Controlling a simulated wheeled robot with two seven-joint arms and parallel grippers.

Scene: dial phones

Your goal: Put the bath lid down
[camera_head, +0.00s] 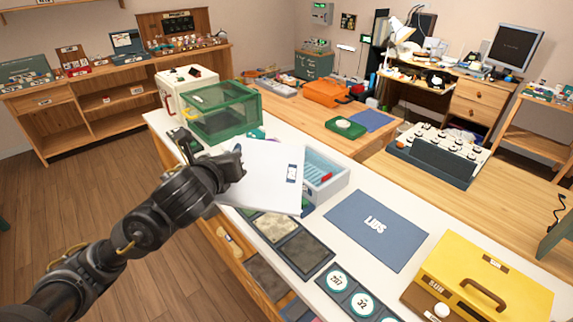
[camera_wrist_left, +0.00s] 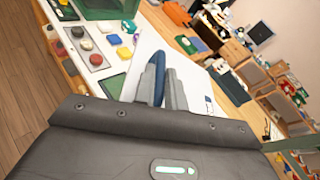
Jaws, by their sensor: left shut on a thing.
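The bath lid (camera_head: 265,178) is a flat white plate with a small dark label near its right edge. My left gripper (camera_head: 236,162) is shut on the lid at its left side. In the left wrist view the gripper (camera_wrist_left: 160,84) has a blue handle (camera_wrist_left: 158,78) between its fingers, with the white lid (camera_wrist_left: 148,42) beyond. The lid looks tilted and overlaps the bath (camera_head: 328,182), a grey box with a pale blue inside, in the head view; I cannot tell whether they touch. A blue mat marked LIDS (camera_head: 376,230) lies bare to the right. My right gripper is not in view.
A green see-through box (camera_head: 220,110) stands behind the lid on the white counter. A yellow case (camera_head: 480,285) stands at the front right. Dark trays (camera_head: 305,254) and numbered tiles (camera_head: 338,282) line the counter's front edge.

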